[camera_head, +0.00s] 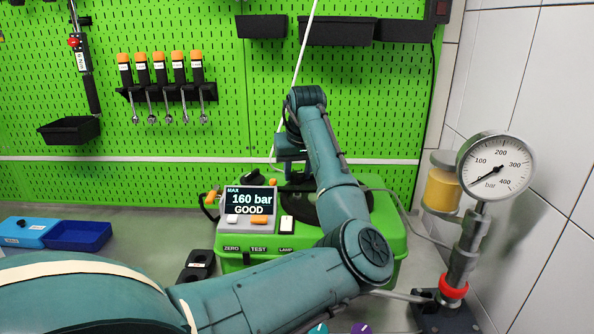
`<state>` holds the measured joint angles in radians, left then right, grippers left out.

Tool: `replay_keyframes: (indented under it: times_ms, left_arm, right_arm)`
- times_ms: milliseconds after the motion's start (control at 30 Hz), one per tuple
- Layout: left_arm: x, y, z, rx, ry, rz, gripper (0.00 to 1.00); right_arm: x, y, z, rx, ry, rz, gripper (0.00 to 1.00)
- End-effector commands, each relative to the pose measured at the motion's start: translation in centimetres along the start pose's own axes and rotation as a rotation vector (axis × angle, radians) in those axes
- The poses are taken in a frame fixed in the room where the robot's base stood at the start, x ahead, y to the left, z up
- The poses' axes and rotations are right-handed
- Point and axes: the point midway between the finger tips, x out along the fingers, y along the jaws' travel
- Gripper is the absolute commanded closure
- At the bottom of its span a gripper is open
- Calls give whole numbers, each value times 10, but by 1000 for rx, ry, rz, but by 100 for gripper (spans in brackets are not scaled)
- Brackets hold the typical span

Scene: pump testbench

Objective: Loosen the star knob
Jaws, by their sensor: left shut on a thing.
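My left arm reaches in from the left and bends over the green pump unit (395,243). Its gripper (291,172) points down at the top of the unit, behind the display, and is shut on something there. The thing between the fingers is mostly hidden by my wrist and forearm; by its place it seems to be the star knob, but its shape does not show clearly. The display (249,202) reads MAX 160 bar GOOD. My right gripper is not in view.
A pressure gauge (495,168) with its needle near zero stands on a metal post at the right, beside a yellow reservoir (441,190). A blue tray (78,236) lies at the left. Orange-handled tools (159,72) hang on the green pegboard (215,130).

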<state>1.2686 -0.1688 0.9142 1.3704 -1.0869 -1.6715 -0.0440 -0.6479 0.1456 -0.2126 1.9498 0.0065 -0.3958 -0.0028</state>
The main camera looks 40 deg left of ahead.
Motion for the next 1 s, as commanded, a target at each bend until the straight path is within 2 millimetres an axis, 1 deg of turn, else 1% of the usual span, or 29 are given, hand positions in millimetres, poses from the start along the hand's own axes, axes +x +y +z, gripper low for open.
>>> replay_keyframes:
  times_ms: [1000]
  left_arm:
    - [1, 5, -4, -888, 0, -371, 90]
  right_arm:
    - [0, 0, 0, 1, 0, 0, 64]
